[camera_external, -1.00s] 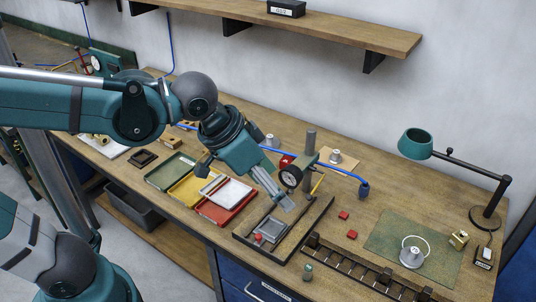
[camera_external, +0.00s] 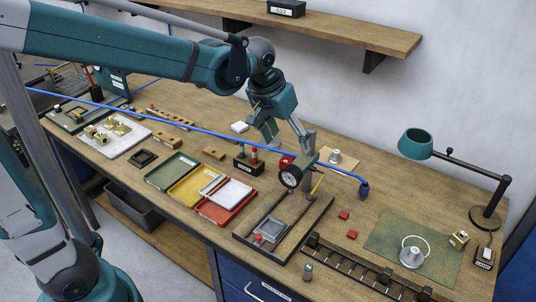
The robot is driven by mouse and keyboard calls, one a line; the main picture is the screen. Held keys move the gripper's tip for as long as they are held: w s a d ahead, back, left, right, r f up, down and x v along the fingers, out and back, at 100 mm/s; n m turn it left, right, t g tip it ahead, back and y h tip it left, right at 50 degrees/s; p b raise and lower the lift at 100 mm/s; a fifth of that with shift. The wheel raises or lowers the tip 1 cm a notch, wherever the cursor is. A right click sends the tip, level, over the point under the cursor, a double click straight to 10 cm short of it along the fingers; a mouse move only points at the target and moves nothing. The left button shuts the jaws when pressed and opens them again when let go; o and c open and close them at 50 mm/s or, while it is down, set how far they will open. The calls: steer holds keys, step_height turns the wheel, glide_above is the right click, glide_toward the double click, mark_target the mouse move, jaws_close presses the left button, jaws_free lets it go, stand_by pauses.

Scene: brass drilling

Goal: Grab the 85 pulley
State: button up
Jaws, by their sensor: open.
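No label reading 85 is legible, so I cannot tell which pulley is the 85. A small silver pulley-like part (camera_external: 335,156) stands on a light wooden square behind the dial gauge. A larger silver pulley-like part (camera_external: 411,257) sits on the green mat at the front right, with a pale ring around its upper part. My gripper (camera_external: 287,137) is open and points down over the back middle of the bench, left of the small silver part. My gripper hides the bench spot directly behind it.
The dial gauge on its post (camera_external: 291,177) stands close to the right and front of my gripper. A blue hose (camera_external: 200,124) crosses the bench. A black block with red and green pegs (camera_external: 247,164) stands left. Coloured trays (camera_external: 172,171) lie further left. A green lamp (camera_external: 415,143) stands right.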

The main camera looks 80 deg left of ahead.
steer(key=w+a+f+n+g, duration=0.1)
steer(key=a+f, duration=0.5)
steer(key=a, duration=0.7)
steer(key=w+a+f+n+g+h+p, duration=0.1)
steer(key=a+f, duration=0.6)
steer(key=a, duration=0.6)
steer(key=w+a+f+n+g+h, duration=0.1)
steer(key=a+f, duration=0.6)
steer(key=a, duration=0.7)
steer(key=shift+f, duration=0.15)
steer(key=shift+s+a+f, duration=0.1)
steer(key=shift+a+f, duration=0.2)
steer(key=shift+a, duration=0.05)
steer(key=shift+f, duration=1.3)
steer(key=shift+f, duration=2.6)
steer(key=c, duration=1.1)
